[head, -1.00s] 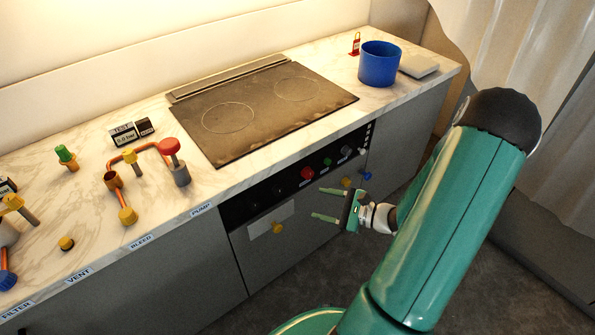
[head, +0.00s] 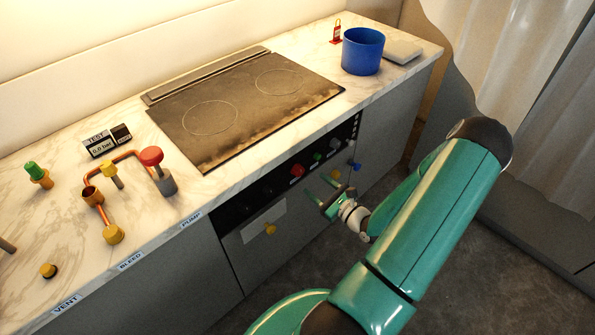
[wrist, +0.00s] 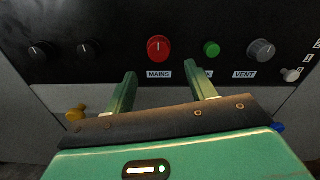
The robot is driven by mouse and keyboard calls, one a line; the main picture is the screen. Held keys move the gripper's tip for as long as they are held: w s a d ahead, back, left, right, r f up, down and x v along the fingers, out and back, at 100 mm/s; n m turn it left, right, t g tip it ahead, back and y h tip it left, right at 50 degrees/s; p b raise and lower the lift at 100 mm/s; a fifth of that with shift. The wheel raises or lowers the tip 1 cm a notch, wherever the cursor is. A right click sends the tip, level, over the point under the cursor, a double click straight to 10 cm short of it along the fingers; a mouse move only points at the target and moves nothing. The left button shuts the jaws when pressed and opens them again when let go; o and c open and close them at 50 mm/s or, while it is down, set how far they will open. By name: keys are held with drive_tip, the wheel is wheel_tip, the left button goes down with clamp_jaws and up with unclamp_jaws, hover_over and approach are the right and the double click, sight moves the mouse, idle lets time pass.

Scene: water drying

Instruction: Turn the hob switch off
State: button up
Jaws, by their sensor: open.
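The front panel under the hob (head: 245,105) carries the controls. In the wrist view the panel shows a red knob (wrist: 158,49) labelled MAINS, with its white mark upright. Right of it are a green button (wrist: 211,48), its label mostly hidden by a finger, and a grey knob (wrist: 261,50) labelled VENT. Two black knobs (wrist: 40,51) (wrist: 90,50) sit to the left, and a small pale switch (wrist: 290,75) at the far right. No label reading hob is legible. My gripper (wrist: 160,72) is open and empty, pointing at the panel just below the red knob, apparently apart from it.
Yellow (head: 335,174) and blue (head: 355,166) knobs project from the cabinet front near my gripper; another yellow knob (head: 270,229) is lower left. A blue pot (head: 362,52), a red-and-white bottle-like item (head: 337,32) and pipe fittings (head: 113,233) stand on the counter. The floor before the cabinet is clear.

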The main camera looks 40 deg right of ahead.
sight(301, 173)
drive_tip(key=w, duration=0.8)
drive_tip(key=shift+w+a, duration=0.15)
drive_tip(key=shift+w, duration=0.2)
drive_tip(key=shift+c, duration=0.2)
drive_tip(key=c, duration=0.9)
